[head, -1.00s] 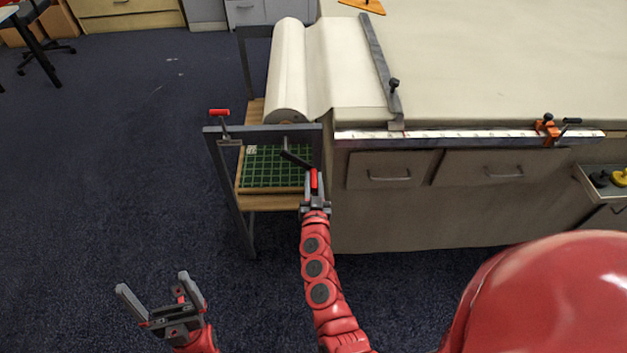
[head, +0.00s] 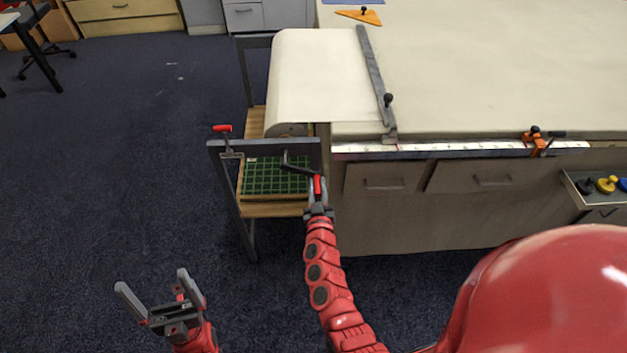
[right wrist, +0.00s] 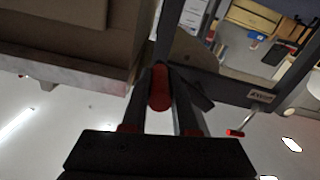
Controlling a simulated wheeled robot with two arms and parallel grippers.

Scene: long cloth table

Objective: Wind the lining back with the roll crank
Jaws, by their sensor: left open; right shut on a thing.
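The roll of pale lining (head: 300,75) sits on a metal stand at the table's left end. Its cloth now runs flat and taut from the top of the roll to the table. The black roll crank (head: 296,165) is on the near side of the stand, with a red handle (head: 317,186). My right gripper (head: 318,200) is shut on that red handle, which also shows between the fingers in the right wrist view (right wrist: 160,88). My left gripper (head: 152,294) is open and empty, low over the floor, apart from the stand.
A grey bar (head: 374,78) lies across the cloth at the table's left end. A white ruler strip (head: 455,148) with an orange clamp (head: 537,140) runs along the near edge. A red-handled clamp (head: 222,129) sits on the stand's corner. A green gridded board (head: 275,176) lies on the stand's shelf.

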